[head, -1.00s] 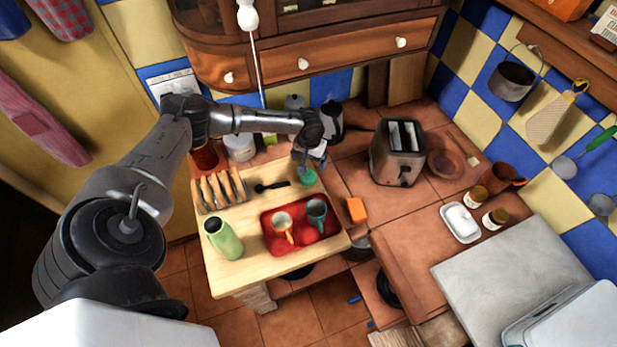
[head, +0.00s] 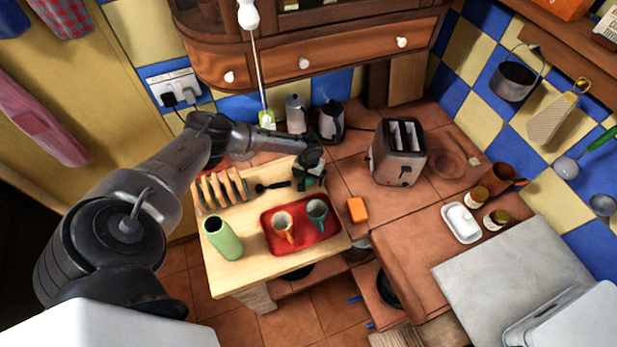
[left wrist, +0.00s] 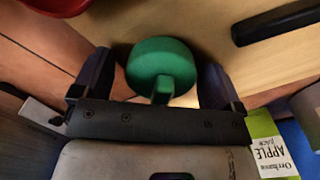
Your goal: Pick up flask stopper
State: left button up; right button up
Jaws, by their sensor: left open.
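The flask stopper is a round green cap with a small tab. In the left wrist view the flask stopper (left wrist: 165,62) lies between the two fingers of my left gripper (left wrist: 155,72), with a gap at either side. My left gripper is open. In the head view my left gripper (head: 309,178) is low over the back right corner of the wooden board, and it hides most of the stopper. The green flask (head: 224,240) stands upright at the board's front left.
A red tray (head: 318,240) with two mugs is in front of the gripper. A black utensil (head: 272,186) lies left of it, beside a toast rack (head: 222,190). An orange block (head: 357,210) and a toaster (head: 398,152) are to the right. A carton (left wrist: 272,145) is close by the wrist.

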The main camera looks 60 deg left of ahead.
pick_arm(q)
jog(key=shift+c, duration=0.2)
jog(key=c, duration=0.9)
jog(key=shift+r, duration=0.1)
jog(key=shift+c, duration=0.2)
